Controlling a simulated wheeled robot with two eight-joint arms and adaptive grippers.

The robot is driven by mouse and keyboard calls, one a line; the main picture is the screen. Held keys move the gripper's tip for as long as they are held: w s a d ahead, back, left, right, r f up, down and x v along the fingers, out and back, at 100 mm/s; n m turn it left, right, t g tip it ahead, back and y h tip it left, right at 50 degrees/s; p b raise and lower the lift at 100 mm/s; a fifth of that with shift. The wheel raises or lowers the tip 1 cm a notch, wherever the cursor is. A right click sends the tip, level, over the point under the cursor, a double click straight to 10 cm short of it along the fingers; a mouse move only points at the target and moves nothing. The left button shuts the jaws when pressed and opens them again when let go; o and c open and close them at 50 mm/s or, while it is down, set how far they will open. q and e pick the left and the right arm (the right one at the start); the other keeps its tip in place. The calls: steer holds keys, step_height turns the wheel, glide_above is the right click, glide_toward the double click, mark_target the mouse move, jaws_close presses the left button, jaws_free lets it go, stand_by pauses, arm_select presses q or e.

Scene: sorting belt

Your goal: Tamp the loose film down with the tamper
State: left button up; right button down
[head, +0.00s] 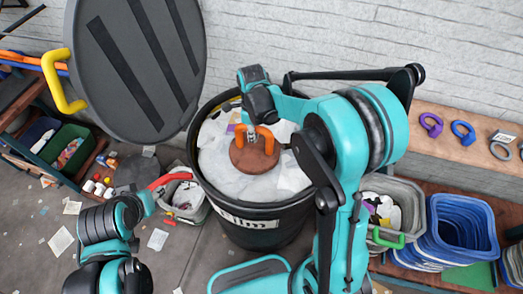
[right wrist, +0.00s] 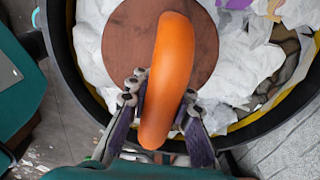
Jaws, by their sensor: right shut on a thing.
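The tamper has a round brown disc (head: 252,160) and an orange handle (head: 268,140). It is inside the black film bin (head: 262,222), over crumpled white film (head: 220,165). My right gripper (head: 251,134) is shut on the orange handle. In the right wrist view the fingers (right wrist: 163,100) stand on both sides of the handle (right wrist: 168,75), with the brown disc (right wrist: 128,40) beyond. White film (right wrist: 240,65) lies around the disc. I cannot tell how firmly the disc rests on it.
A large grey lid (head: 165,100) with a yellow handle stands open at the bin's left. A grey bucket (head: 408,195) and stacked blue tubs (head: 460,230) stand right. Scraps litter the floor.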

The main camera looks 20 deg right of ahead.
mark_target(255, 149)
steer(key=shift+f, duration=0.1)
stand_by(0.6)
steer(key=shift+f+b, duration=3.9)
steer(key=shift+f, duration=0.9)
steer(key=shift+r+p, duration=1.7)
steer(key=shift+r, duration=0.75)
step_height(255, 149, up, 17)
steer(key=p, duration=1.2)
